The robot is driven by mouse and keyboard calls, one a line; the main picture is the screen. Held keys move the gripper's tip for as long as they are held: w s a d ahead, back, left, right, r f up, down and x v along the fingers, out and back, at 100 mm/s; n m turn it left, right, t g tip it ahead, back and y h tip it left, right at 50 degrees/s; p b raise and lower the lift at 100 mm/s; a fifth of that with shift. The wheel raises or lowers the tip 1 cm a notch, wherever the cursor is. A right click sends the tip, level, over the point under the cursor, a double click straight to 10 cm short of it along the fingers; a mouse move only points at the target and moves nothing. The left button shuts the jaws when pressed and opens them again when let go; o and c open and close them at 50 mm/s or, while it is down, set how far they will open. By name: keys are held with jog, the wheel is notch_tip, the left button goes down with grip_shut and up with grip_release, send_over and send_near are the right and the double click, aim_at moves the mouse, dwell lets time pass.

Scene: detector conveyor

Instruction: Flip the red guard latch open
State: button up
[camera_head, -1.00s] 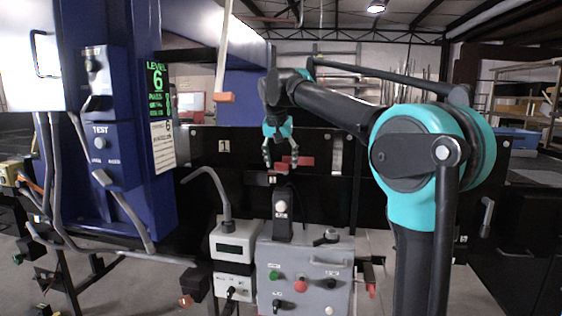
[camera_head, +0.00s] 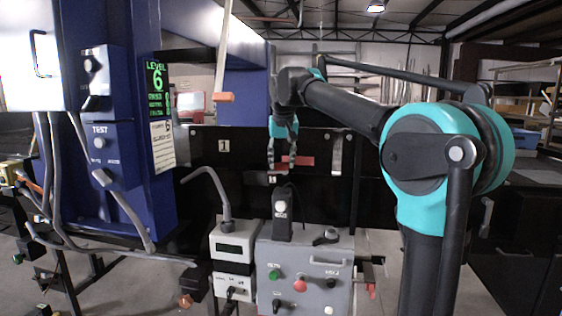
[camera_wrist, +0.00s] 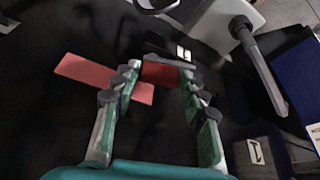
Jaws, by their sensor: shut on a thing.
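The red guard latch shows in the wrist view as a short red block (camera_wrist: 160,73) between the fingertips of my gripper (camera_wrist: 158,80). My fingers stand on both sides of it and are shut on it. A flat red strip (camera_wrist: 85,70) lies to the left, partly behind the left finger. In the head view, my gripper (camera_head: 283,166) points down in front of the black panel (camera_head: 230,175). The red bar (camera_head: 303,161) shows just right of the fingertips, and the fingers hide part of the red pieces. I cannot tell the latch's exact angle.
Below the gripper stands a grey control box (camera_head: 318,270) with buttons and an upright black switch (camera_head: 282,215). A grey unit with a curved gooseneck (camera_head: 212,180) stands left of it. The blue machine (camera_head: 130,180) fills the left side.

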jog(key=shift+d+n+y, duration=0.1)
jog(key=shift+n+y, duration=0.2)
jog(key=shift+n, duration=0.3)
jog(key=o, duration=1.2)
jog(key=shift+c, duration=0.2)
